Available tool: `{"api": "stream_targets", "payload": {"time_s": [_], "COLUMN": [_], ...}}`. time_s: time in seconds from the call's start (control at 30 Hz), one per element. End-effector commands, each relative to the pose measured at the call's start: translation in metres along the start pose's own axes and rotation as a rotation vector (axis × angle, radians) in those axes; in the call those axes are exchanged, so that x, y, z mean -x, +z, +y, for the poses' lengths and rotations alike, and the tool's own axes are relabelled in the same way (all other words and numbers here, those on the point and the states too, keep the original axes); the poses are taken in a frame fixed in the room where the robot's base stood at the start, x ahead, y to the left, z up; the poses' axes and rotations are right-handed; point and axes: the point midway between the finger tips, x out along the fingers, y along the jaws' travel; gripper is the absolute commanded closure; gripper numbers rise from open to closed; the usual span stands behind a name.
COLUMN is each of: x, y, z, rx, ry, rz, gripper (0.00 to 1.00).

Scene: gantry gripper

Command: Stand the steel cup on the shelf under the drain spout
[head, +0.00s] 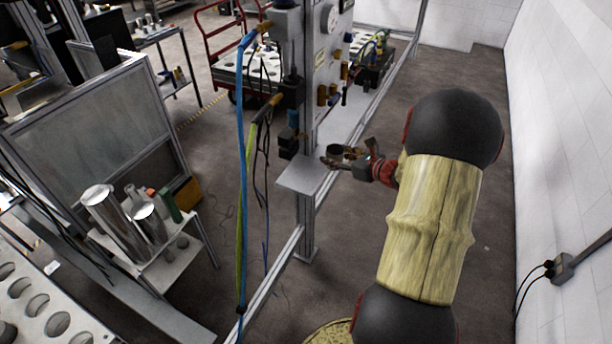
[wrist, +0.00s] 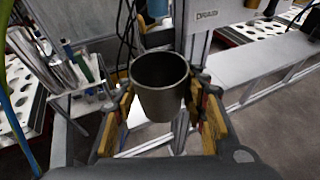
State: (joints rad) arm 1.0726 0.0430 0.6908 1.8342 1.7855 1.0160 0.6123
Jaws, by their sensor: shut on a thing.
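My gripper (head: 345,157) is shut on the steel cup (wrist: 160,92), a plain grey open-topped cup. In the wrist view the fingers (wrist: 164,112) stand on both sides of its wall, and it looks empty and roughly upright. In the head view the cup (head: 335,150) is small and partly hidden by the fingers. The small pale shelf (head: 302,178) juts from the frame post, just left of and below the cup. A dark fitting (head: 287,146), probably the drain spout, hangs above the shelf's back left. I cannot tell whether the cup touches the shelf.
Blue and green hoses (head: 243,150) hang left of the shelf. A panel (head: 322,75) with gauge and fittings rises behind it. A DRAIN label (wrist: 207,13) shows in the wrist view. A cart of steel canisters (head: 118,222) stands at left. The floor to the right is clear up to the white wall.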

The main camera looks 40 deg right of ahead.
Motion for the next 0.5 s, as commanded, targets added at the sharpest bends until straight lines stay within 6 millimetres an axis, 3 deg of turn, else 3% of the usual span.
{"api": "stream_targets", "payload": {"time_s": [0.03, 0.23, 0.5], "x": [-0.015, -0.063, -0.108], "y": [-0.003, -0.007, -0.034], "z": [0.004, 0.014, 0.019], "rx": [0.003, 0.003, 0.002], "ry": [0.006, 0.005, 0.001], "rz": [-0.001, 0.0, 0.0], "gripper": [0.85, 0.85, 0.85]}}
